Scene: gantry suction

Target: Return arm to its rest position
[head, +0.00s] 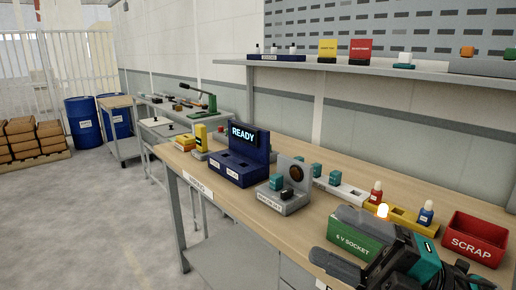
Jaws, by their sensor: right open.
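My right gripper (343,238) is at the bottom right, over the front of the workbench (237,210). Its two grey fingers are apart, one on each side of the green "6 V SOCKET" block (354,240). I see nothing held between them. A glowing bulb (383,211) shows just behind the far finger; what it sits in is hidden. My arm covers the bench's front right corner. My left gripper is not in view.
The red scrap bin (474,240) stands close right of my gripper. Behind are a yellow rack (402,220) with red and blue bulbs, a white rack (341,189), a grey fixture (284,198) and the blue "READY" station (242,155). A shelf (385,70) runs above.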

